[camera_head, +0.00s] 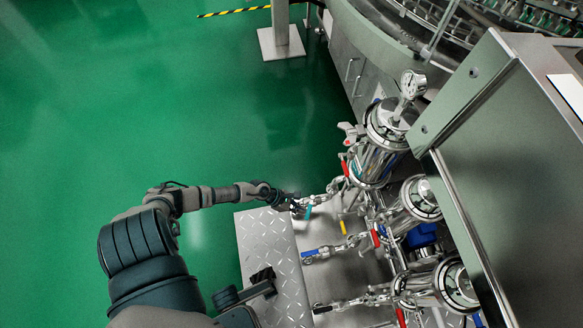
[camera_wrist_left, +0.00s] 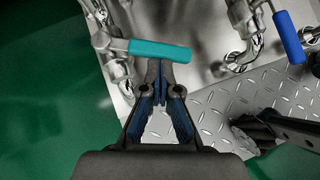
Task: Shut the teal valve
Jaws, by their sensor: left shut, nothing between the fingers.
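The teal valve handle (camera_wrist_left: 160,50) lies crosswise just beyond my left fingertips in the left wrist view. Its left end joins a metal valve body (camera_wrist_left: 106,42). In the head view only a small teal piece (camera_head: 308,212) shows beside the gripper. My left gripper (camera_head: 297,207) is at the handle, with its fingertips (camera_wrist_left: 160,78) closed together and nothing between them. The tips partly pass under the handle's edge; I cannot tell whether they touch it. My right gripper (camera_head: 263,276) is a dark shape low over the plate, and its fingers are unclear.
A blue-handled valve (camera_head: 311,254) sits nearby; its blue handle (camera_wrist_left: 289,37) is at the wrist view's upper right. Steel filter housings (camera_head: 380,150) and pipes stand to the right, beside a large steel cabinet (camera_head: 510,150). A diamond-plate step (camera_head: 268,240) lies below. Green floor at left is clear.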

